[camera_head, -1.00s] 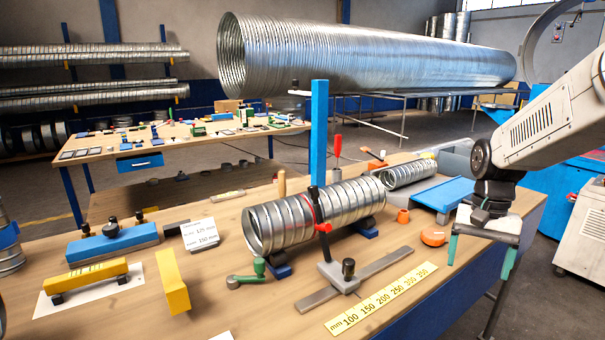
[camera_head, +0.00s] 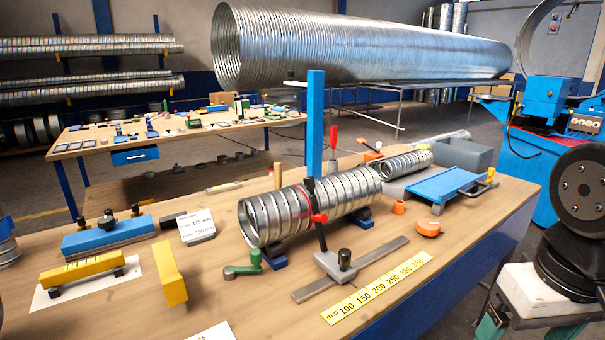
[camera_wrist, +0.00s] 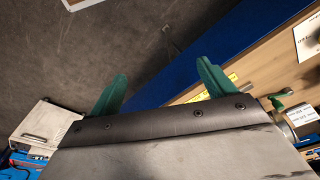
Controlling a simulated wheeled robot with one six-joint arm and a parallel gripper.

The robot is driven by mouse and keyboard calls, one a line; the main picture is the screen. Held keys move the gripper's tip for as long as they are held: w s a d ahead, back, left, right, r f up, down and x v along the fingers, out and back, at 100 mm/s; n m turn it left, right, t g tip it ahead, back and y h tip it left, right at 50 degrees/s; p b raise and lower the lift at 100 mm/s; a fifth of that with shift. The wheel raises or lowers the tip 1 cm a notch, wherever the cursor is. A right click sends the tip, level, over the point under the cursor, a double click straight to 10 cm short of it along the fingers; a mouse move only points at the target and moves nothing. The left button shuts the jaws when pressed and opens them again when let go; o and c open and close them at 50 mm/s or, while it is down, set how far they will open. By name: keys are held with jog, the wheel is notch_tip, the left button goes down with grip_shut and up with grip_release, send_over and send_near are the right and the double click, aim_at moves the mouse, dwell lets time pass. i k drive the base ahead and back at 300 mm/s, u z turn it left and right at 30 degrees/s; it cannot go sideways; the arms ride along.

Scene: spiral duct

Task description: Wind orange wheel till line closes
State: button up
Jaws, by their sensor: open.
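A round orange wheel-like piece (camera_head: 428,228) lies flat on the bench at the right, near the yellow ruler strip. A ribbed metal duct (camera_head: 310,205) rests on blue supports in the middle of the bench. A red band with a red clamp (camera_head: 319,217) sits around the duct; whether it forms a closed line is too small to tell. My gripper (camera_head: 530,334) is at the bottom right, off the bench's right edge and well apart from the orange piece. In the wrist view its green fingers (camera_wrist: 162,84) are spread and empty, over floor and the bench's blue side.
A yellow ruler strip (camera_head: 376,287), a grey bar with a black knob (camera_head: 345,258) and a green-handled crank (camera_head: 243,265) lie in front of the duct. A blue post (camera_head: 315,125) stands behind the duct.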

aim_at(427, 228)
jog(key=u, duration=0.15)
jog(key=k, duration=0.45)
jog(key=z, duration=0.8)
jog(key=i, duration=1.15)
jog(key=u, duration=0.55)
